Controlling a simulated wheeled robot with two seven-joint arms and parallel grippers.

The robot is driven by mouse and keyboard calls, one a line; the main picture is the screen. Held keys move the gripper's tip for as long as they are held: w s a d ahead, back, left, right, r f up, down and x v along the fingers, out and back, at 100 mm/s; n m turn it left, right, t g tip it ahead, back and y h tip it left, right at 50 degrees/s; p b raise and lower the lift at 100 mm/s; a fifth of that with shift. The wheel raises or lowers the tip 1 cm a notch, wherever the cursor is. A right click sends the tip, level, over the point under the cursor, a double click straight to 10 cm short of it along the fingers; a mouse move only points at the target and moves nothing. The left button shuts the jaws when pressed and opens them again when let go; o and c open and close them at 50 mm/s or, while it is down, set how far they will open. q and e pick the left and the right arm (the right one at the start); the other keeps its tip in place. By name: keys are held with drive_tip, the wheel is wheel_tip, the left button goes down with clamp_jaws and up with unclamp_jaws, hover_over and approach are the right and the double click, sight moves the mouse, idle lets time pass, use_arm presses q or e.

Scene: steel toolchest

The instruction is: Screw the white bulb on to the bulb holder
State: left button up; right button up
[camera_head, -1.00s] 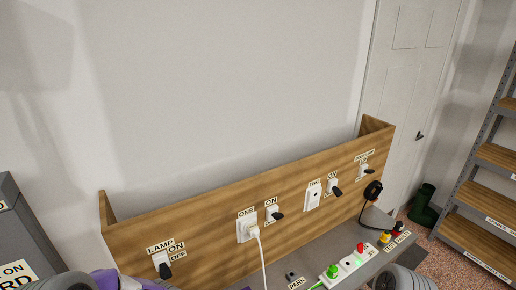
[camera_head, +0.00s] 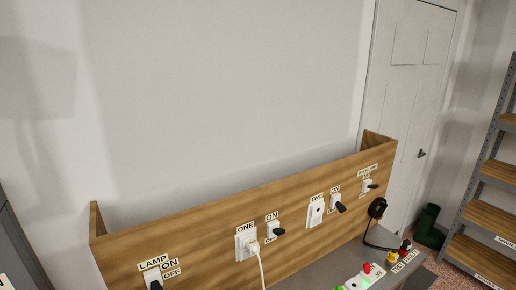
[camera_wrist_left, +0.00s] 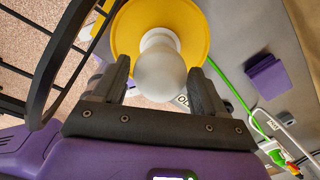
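The white bulb (camera_wrist_left: 160,72) shows in the left wrist view, in front of a yellow round shade or dish (camera_wrist_left: 125,35). A white neck (camera_wrist_left: 158,40) joins the bulb at the centre of the yellow piece; whether this is the bulb's base or the holder is unclear. My left gripper (camera_wrist_left: 160,90) is open, with one dark finger on each side of the bulb and small gaps showing. Contact at depth cannot be judged. The bulb and both grippers are outside the head view.
A wooden panel (camera_head: 200,224) carries labelled switches and sockets, including the LAMP switch (camera_head: 153,278). A white plug (camera_head: 253,246) sits in socket ONE. A power strip (camera_head: 362,280) lies on the grey bench. In the wrist view, black bars (camera_wrist_left: 45,70) are close left and a purple block (camera_wrist_left: 267,78) lies right.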

use_arm(q)
drive_tip(key=c, duration=0.4)
drive_tip(key=shift+f, duration=0.1)
drive_tip(key=shift+f, duration=0.1)
drive_tip(key=shift+c, duration=0.6)
drive_tip(key=shift+s, duration=0.1)
